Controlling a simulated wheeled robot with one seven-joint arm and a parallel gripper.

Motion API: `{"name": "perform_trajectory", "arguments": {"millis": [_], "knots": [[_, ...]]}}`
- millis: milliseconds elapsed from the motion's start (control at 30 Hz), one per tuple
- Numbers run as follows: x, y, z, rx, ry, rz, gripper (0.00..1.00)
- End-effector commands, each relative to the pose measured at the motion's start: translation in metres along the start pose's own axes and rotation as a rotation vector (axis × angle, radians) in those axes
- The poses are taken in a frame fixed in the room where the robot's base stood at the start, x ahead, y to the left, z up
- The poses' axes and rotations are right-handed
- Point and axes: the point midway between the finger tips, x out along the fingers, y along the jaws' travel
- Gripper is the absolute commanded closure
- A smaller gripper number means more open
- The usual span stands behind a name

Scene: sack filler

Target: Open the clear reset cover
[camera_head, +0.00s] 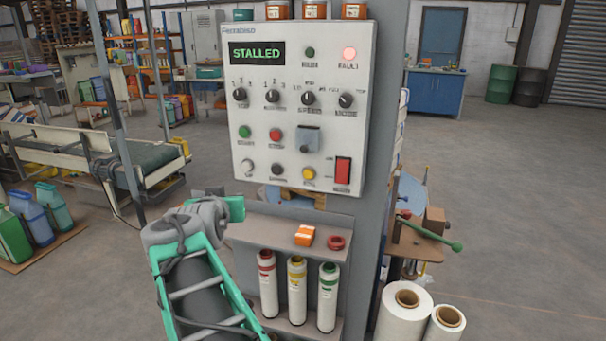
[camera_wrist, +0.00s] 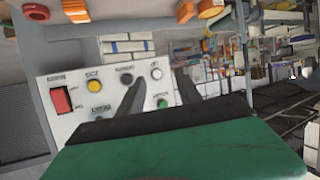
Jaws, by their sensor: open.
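The clear reset cover (camera_head: 308,139) is a small bluish-grey box on the lower half of the white control panel (camera_head: 325,215), right of a red button (camera_head: 275,135) and above a yellow button (camera_head: 308,173). It looks closed. My gripper (camera_wrist: 158,77) is open and empty; its two dark fingers show in the wrist view, in front of the panel, which appears upside down there. In the head view my arm is at the lower left, its end below and left of the panel, apart from the cover. In the wrist view I cannot make out the cover; my green gripper body hides part of the panel.
The panel display (camera_head: 257,52) reads STALLED and a fault lamp (camera_head: 349,54) glows red. A red rocker switch (camera_head: 343,170) sits right of the yellow button. Below the panel, a shelf (camera_head: 290,231) holds an orange box (camera_head: 304,235) and a red ring (camera_head: 336,243).

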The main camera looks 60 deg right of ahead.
Motion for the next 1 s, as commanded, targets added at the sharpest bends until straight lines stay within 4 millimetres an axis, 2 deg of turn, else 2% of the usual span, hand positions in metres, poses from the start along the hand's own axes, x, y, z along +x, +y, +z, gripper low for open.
{"name": "perform_trajectory", "arguments": {"millis": [33, 100, 200, 233, 367, 600, 700, 1000], "knots": [[0.017, 0.047, -0.011, 0.044, 0.098, 0.111, 0.59], [0.02, 0.101, -0.04, 0.08, 0.22, 0.235, 0.59], [0.014, 0.147, -0.065, 0.097, 0.326, 0.341, 0.59], [0.013, 0.153, -0.07, 0.099, 0.342, 0.356, 0.59], [0.022, 0.165, -0.081, 0.099, 0.357, 0.374, 0.59], [0.062, 0.181, -0.095, 0.099, 0.354, 0.371, 0.59], [0.073, 0.185, -0.1, 0.099, 0.355, 0.369, 0.59], [0.078, 0.186, -0.1, 0.099, 0.356, 0.366, 0.59]]}}
